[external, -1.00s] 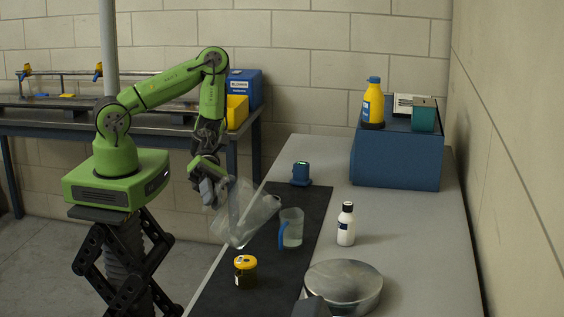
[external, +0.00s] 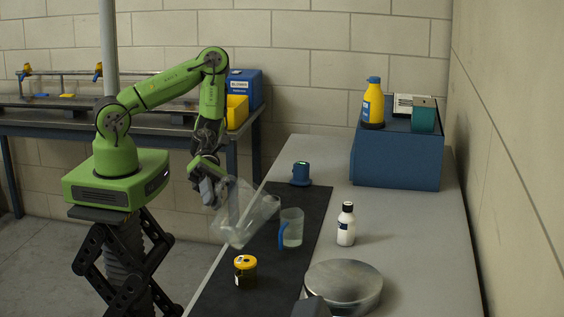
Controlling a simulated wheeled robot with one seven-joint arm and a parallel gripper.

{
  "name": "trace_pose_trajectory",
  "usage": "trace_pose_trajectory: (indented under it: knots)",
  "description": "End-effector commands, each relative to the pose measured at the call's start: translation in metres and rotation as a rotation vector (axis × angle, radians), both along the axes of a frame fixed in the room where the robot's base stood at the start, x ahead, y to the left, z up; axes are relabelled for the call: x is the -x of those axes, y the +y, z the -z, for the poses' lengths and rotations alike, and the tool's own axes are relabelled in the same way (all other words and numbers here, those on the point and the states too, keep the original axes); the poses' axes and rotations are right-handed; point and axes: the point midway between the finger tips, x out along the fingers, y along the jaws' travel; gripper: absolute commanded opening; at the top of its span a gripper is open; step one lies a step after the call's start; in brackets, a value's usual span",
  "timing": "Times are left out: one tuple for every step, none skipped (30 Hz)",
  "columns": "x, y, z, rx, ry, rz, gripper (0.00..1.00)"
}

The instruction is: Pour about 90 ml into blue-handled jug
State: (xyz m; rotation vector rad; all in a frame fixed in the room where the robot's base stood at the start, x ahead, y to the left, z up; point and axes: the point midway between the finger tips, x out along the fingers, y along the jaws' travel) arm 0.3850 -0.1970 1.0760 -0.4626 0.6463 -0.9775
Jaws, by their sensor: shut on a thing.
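The blue-handled jug (external: 292,230) stands upright on the black mat (external: 308,205). It is clear, and its blue handle faces the front left. What looks like some liquid shows inside it. My gripper (external: 214,192) is shut on a large clear container (external: 247,212), left of the jug. The container is tilted, with its far end toward the jug and partly over the mat. I cannot tell its liquid level or whether a stream runs from it. The gripper's fingertips are partly hidden against the container.
A yellow-lidded dark jar (external: 245,271) stands in front on the mat. A small blue device (external: 301,173) is behind the jug. A blue box (external: 396,157) bears a yellow bottle (external: 373,104).

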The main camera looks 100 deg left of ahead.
Motion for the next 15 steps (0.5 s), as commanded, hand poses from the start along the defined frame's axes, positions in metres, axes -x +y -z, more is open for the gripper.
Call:
trace_pose_trajectory:
  knots:
    - [0.000,0.000,0.000,0.001,-0.001,0.000,0.00]
    - [0.000,0.000,0.000,0.000,-0.002,0.000,0.00]
    - [0.000,-0.001,0.002,-0.002,-0.006,0.000,0.00]
    - [0.001,-0.001,0.004,-0.006,-0.011,0.001,0.00]
    - [0.001,-0.001,0.006,-0.010,-0.017,0.001,0.00]
    - [0.003,-0.002,0.010,-0.018,-0.028,0.002,0.00]
    - [0.004,-0.003,0.014,-0.027,-0.039,0.002,0.00]
    - [0.005,-0.004,0.019,-0.036,-0.050,0.003,0.00]
    - [0.008,-0.006,0.024,-0.053,-0.074,0.006,0.00]
    - [0.012,-0.009,0.027,-0.072,-0.102,0.010,0.00]
    - [0.016,-0.012,0.030,-0.093,-0.130,0.011,0.00]
    - [0.020,-0.015,0.034,-0.119,-0.167,0.012,0.00]
    - [0.023,-0.017,0.038,-0.139,-0.194,0.013,0.00]
    - [0.025,-0.018,0.042,-0.158,-0.220,0.012,0.00]
    - [0.028,-0.021,0.046,-0.182,-0.254,0.015,0.00]
